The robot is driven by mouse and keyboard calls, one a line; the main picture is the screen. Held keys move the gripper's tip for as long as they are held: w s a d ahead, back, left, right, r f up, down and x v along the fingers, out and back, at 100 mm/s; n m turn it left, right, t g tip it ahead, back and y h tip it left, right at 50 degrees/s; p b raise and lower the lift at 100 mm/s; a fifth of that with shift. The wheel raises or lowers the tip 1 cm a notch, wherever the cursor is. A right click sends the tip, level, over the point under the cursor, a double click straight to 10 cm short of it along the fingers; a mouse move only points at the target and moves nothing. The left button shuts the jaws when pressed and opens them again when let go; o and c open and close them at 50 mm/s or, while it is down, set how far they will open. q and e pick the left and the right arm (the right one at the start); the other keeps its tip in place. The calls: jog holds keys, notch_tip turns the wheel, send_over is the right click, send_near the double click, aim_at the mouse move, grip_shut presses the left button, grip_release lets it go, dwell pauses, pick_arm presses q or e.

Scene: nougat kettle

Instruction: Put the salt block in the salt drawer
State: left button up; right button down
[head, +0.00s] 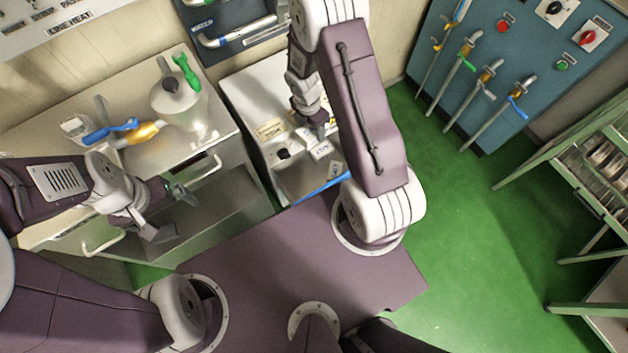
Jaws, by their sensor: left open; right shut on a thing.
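A pale block with dark print, which looks like the salt block (320,149), is at the tip of my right gripper (319,132). That gripper points down over an open, light-coloured drawer unit (246,88) and is shut on the block. Its fingertips are small and partly hidden. I cannot tell whether the block touches the surface below. A blue bar (324,189) runs along the unit's front edge. My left gripper (174,213) is open and empty, in front of the steel cabinet at the left.
A steel-topped cabinet (60,160) carries a kettle-like vessel (178,103) with a green handle, and a blue-and-yellow valve (136,131). A blue panel (510,70) with several valve levers stands at the back right. A green rack (560,140) is at the far right. Green floor (470,230) is clear.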

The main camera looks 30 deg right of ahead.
aim_at(313, 188)
jog(key=s+f+n+b, duration=0.1)
jog(key=f+b, duration=0.9)
jog(key=f, duration=0.2)
jog(key=s+a+f+n+b, duration=0.1)
jog(key=f+b, duration=0.9)
jog(key=f, duration=0.3)
jog(key=s+a+f+b, duration=0.1)
jog(key=f+b, duration=0.9)
jog(key=f, duration=0.3)
jog(key=shift+a+f+n, duration=0.1)
jog(key=shift+f+n, duration=0.05)
jog(key=shift+n, duration=0.25)
jog(key=shift+r, duration=0.25)
jog(key=shift+f, duration=0.2)
jog(key=c, duration=0.6)
grip_release()
pick_arm(q)
notch_tip(313, 188, down, 33)
jog(key=shift+f, duration=0.15)
jog(key=shift+a, duration=0.1)
notch_tip(313, 188, up, 11)
jog(key=p, duration=1)
jog(key=shift+f, duration=0.2)
pick_arm(e)
jog(key=r, duration=0.4)
jog(key=a+r, duration=0.1)
jog(key=r, duration=0.7)
jog(key=shift+s+a+r, duration=0.15)
jog(key=shift+s, duration=0.15)
